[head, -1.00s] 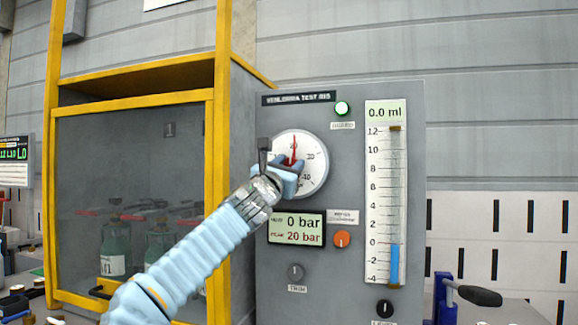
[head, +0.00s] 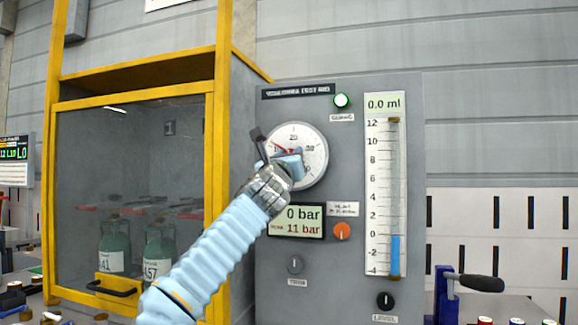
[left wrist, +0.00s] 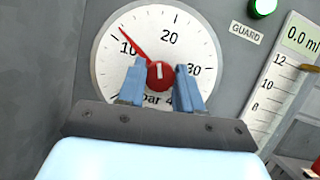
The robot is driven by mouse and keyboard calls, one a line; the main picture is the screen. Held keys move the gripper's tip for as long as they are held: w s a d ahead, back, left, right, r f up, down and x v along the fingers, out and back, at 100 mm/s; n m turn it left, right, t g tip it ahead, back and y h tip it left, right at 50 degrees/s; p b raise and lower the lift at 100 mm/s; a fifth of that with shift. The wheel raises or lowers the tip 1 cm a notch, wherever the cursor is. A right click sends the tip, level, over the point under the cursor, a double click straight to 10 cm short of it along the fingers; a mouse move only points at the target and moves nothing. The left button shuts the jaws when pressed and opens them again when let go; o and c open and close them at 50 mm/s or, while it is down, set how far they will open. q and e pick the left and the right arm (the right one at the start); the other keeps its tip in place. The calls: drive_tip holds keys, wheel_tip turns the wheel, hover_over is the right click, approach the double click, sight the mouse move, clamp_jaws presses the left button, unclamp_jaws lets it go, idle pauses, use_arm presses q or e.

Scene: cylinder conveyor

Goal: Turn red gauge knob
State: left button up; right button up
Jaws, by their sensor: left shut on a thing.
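The round white gauge (head: 314,165) sits on the upper left of the grey panel. Its red knob (left wrist: 160,74) shows in the left wrist view at the dial's centre, with the red needle (left wrist: 132,42) pointing just past 10. My left gripper (head: 289,160) is shut on the red knob, one blue finger on each side, as the left wrist view (left wrist: 160,84) shows. In the head view the gripper covers the knob. The display (head: 296,221) reads 0 bar above and 11 bar below. My right gripper is not in view.
A green lamp (head: 342,101) is lit above the dial. An orange knob (head: 342,231), a grey knob (head: 295,264) and a black knob (head: 385,300) are on the panel. A yellow-framed cabinet (head: 130,97) with green bottles stands left. A blue clamp (head: 445,295) is at right.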

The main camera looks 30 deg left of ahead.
use_arm(q)
drive_tip(key=n+y, duration=0.1)
drive_tip(key=n, duration=0.1)
drive_tip(key=shift+d+n+g, duration=0.1)
drive_tip(key=shift+n+g, duration=0.2)
drive_tip(key=shift+n, duration=0.1)
drive_tip(key=shift+r+n+g+y, duration=0.1)
drive_tip(key=shift+n+g+y, duration=0.6)
drive_tip(key=shift+n, duration=1.2)
drive_tip(key=shift+n+g+y, duration=0.5)
drive_tip(key=shift+n+y, duration=0.3)
drive_tip(key=shift+n, duration=1.4)
drive_tip(key=o, duration=1)
